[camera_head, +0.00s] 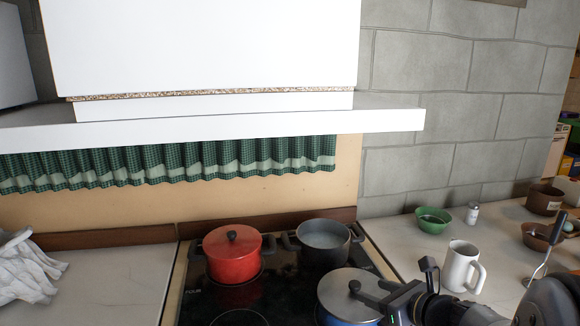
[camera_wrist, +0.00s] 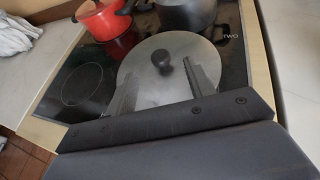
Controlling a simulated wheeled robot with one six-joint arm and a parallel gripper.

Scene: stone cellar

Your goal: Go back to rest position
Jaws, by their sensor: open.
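My gripper (camera_head: 375,291) is at the lower right of the head view, over the right edge of a lidded blue pot (camera_head: 330,318). In the wrist view my gripper (camera_wrist: 158,72) has its two fingers spread apart with nothing between the tips. The pot's grey lid (camera_head: 335,290) lies flat on it, and the lid also fills the middle of the wrist view (camera_wrist: 150,75). The lid's black knob (camera_wrist: 162,58) shows just beyond the fingertips. Whether the fingers touch the lid is not clear.
A red lidded pot (camera_head: 232,258) and a dark open pot (camera_head: 323,244) stand at the back of the black cooktop (camera_head: 200,303). A white mug (camera_head: 459,268), a green bowl (camera_head: 433,221) and a shaker (camera_head: 472,213) stand on the right counter. A white hood shelf (camera_head: 200,132) overhangs the back.

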